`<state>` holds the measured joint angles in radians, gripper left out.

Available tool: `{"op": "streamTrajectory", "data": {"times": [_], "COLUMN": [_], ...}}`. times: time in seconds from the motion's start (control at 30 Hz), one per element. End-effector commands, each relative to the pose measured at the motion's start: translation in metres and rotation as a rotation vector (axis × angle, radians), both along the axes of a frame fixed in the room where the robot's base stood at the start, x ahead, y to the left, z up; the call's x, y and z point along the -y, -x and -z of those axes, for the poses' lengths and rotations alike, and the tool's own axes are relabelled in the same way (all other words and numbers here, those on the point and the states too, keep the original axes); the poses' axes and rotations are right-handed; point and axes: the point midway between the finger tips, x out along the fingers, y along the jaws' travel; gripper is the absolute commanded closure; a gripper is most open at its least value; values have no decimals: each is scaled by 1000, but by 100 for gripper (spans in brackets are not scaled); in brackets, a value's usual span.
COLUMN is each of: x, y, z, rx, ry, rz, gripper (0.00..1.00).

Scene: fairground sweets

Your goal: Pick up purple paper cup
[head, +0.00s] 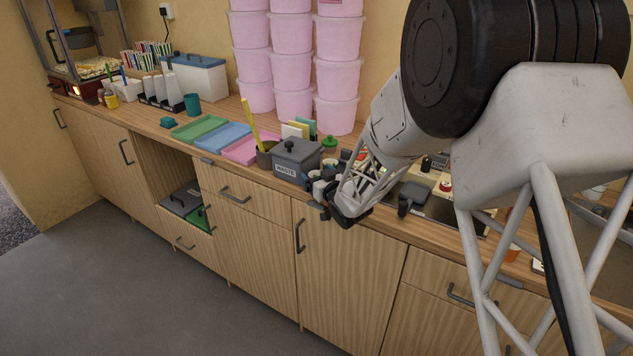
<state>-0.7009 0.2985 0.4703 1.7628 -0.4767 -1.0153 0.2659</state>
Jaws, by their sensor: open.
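I cannot make out a purple paper cup in the head view. It may be hidden behind my arm, or too small to tell. My gripper (318,198) is at the front edge of the counter, just right of the grey waste bin. Its dark fingers are small and partly hidden by the wrist, and they are open. Some small pale and dark items crowd around the fingers, too small to name. I see nothing held.
The lidded grey waste bin (297,160) stands close left of my gripper. Green (199,129), blue (222,136) and pink (250,149) trays lie further left. Stacked pink tubs (337,80) rise behind. Wooden cabinets (345,275) fill the counter front, with open floor (130,270) before them.

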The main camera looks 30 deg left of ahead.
Motion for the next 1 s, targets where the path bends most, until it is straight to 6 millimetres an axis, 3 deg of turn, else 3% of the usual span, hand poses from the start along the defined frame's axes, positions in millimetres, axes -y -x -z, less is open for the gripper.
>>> {"op": "streamTrajectory", "data": {"times": [0.2,0.53,1.0], "x": [0,0,0], "y": [0,0,0], "z": [0,0,-1], "rx": [0,0,0], "ry": [0,0,0], "rz": [0,0,0], "gripper": [16,66,67]}}
